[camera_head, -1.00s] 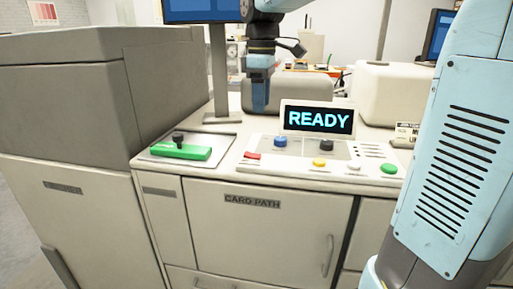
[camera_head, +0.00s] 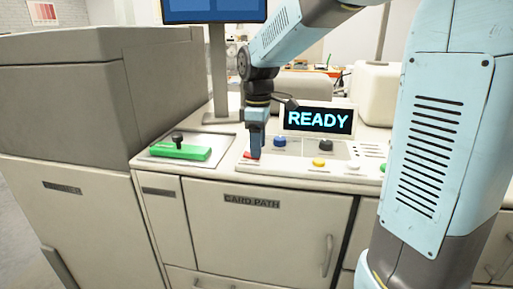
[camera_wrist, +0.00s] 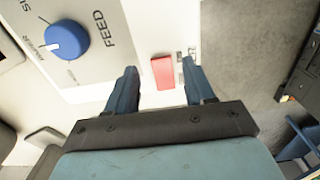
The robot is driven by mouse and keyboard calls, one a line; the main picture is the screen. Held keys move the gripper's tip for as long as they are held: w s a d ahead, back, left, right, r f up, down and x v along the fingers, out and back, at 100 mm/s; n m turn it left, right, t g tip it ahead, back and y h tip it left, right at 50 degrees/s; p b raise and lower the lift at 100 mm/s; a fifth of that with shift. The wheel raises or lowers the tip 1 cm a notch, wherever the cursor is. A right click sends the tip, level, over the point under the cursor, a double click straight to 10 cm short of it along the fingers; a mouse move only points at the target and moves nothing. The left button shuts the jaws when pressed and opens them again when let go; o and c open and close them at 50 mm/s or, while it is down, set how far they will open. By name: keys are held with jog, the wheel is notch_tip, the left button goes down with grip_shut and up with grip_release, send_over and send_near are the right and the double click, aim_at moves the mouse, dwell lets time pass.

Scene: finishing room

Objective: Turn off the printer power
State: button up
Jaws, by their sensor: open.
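The printer's control panel (camera_head: 300,168) carries a small display (camera_head: 317,120) that reads READY. A red rocker-like switch shows in the wrist view (camera_wrist: 163,72), between and just beyond my two fingertips. In the head view the red switch (camera_head: 247,155) is partly hidden by my gripper (camera_head: 255,154), which points down over it. My gripper also shows in the wrist view (camera_wrist: 162,75), with its fingers apart and nothing held. Whether the fingers touch the panel I cannot tell.
A blue knob (camera_wrist: 67,40) marked FEED sits beside the red switch. A black knob (camera_head: 326,145) and a yellow button (camera_head: 319,162) lie to the right. A green block with a black knob (camera_head: 181,152) is to the left. The display stands close behind.

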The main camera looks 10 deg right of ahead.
jog(key=shift+f, duration=0.7)
